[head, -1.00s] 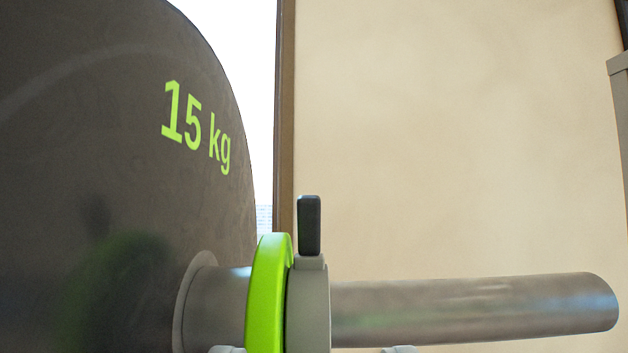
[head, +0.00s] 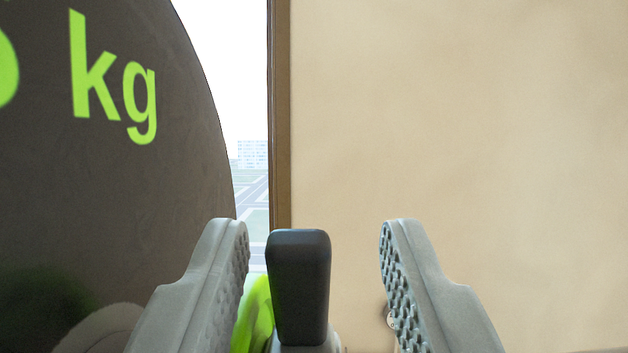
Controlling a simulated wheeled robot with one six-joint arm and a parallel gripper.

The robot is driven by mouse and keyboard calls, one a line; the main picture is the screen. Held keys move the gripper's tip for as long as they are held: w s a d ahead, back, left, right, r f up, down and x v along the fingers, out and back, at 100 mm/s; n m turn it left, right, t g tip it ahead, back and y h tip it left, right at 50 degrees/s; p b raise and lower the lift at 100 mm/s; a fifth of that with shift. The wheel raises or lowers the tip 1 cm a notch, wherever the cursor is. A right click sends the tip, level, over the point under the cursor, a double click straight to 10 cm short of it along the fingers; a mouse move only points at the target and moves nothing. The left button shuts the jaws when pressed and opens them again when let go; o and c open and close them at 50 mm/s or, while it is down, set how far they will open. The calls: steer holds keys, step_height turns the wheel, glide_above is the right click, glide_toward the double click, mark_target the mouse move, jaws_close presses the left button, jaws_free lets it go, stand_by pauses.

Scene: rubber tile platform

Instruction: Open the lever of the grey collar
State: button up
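The grey collar (head: 305,349) shows only as a sliver at the bottom edge, below its dark lever (head: 300,285). The lever stands upright. My gripper (head: 315,228) is open, with one grey finger on each side of the lever. The lever is closer to the left finger, with a small gap there and a wider gap to the right finger. No contact shows. The bar sleeve and most of the collar are hidden below the frame.
A dark weight plate (head: 120,190) with green "kg" lettering fills the left side, close behind the left finger. A green ring (head: 255,312) sits just left of the lever. A window and a plain beige wall (head: 460,130) lie behind; the space at the upper right looks clear.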

mark_target(305, 267)
steer(key=shift+x, duration=0.85)
steer(key=shift+c, duration=0.5)
jaws_close()
steer(key=shift+r, duration=0.1)
steer(key=shift+w+a+r+g, duration=0.1)
steer(key=shift+w+g, duration=0.1)
steer(key=shift+g, duration=0.45)
steer(key=shift+w+g, duration=0.2)
steer(key=shift+g, duration=0.45)
steer(key=shift+w+g, duration=0.3)
steer(key=shift+g, duration=0.8)
